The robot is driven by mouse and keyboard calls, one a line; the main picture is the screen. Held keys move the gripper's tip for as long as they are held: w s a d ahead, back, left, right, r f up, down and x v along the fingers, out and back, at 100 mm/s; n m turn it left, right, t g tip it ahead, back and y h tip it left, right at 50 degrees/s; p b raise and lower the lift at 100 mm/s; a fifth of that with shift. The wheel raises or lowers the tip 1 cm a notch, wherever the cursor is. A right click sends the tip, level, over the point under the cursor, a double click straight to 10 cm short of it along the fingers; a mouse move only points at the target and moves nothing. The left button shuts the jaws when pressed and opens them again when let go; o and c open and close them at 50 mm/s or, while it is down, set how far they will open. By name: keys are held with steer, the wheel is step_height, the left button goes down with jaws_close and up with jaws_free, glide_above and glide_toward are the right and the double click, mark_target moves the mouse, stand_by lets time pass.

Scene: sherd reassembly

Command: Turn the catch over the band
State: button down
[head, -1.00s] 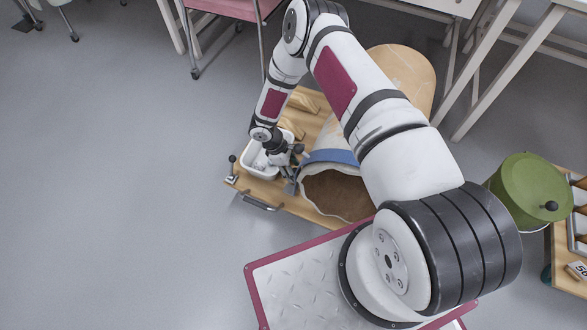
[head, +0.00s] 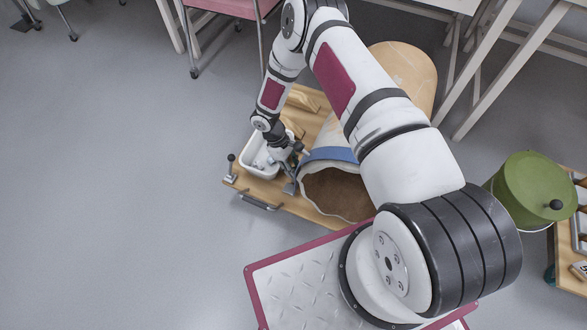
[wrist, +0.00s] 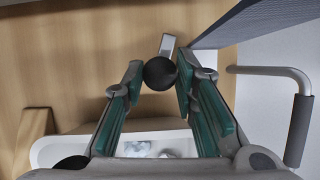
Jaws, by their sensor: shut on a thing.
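The catch is a grey metal lever with a black ball knob (wrist: 160,73); its grey arm (wrist: 167,44) shows beyond the knob in the wrist view. In the head view its grey foot (head: 290,188) shows at the board's near edge, beside the vessel's mouth. My gripper (wrist: 157,78) is around the black knob, its green-padded fingers shut on it. The blue band (head: 329,154) circles the large tan vessel (head: 405,70), which lies on its side. The band (wrist: 240,22) is at the upper right in the wrist view. My gripper partly hides the catch in the head view.
A white tray (head: 252,160) with pale pieces lies under my gripper. A second lever (head: 231,160) with a black knob stands at the wooden board's left corner. A grey handle (head: 260,202) is on the board's front edge. A green pot (head: 530,190) is at right; the left floor is clear.

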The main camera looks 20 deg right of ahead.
steer(key=m+y+b, duration=0.1)
steer(key=m, duration=0.2)
steer(key=shift+w+d+m+g, duration=0.1)
steer(key=shift+m+g, duration=0.2)
steer(key=shift+m, duration=0.1)
steer(key=m+y+b, duration=0.1)
steer(key=m, duration=0.2)
steer(key=shift+w+d+m+y, duration=0.1)
steer(key=shift+m+y, duration=0.2)
steer(key=shift+y, duration=0.1)
steer(key=m+y, duration=0.1)
steer(key=m, duration=0.2)
steer(key=shift+d+m, duration=0.1)
steer(key=shift+m, duration=0.2)
steer(key=shift+m+y, duration=0.8)
steer(key=shift+m, duration=0.9)
steer(key=c, duration=1.3)
jaws_free()
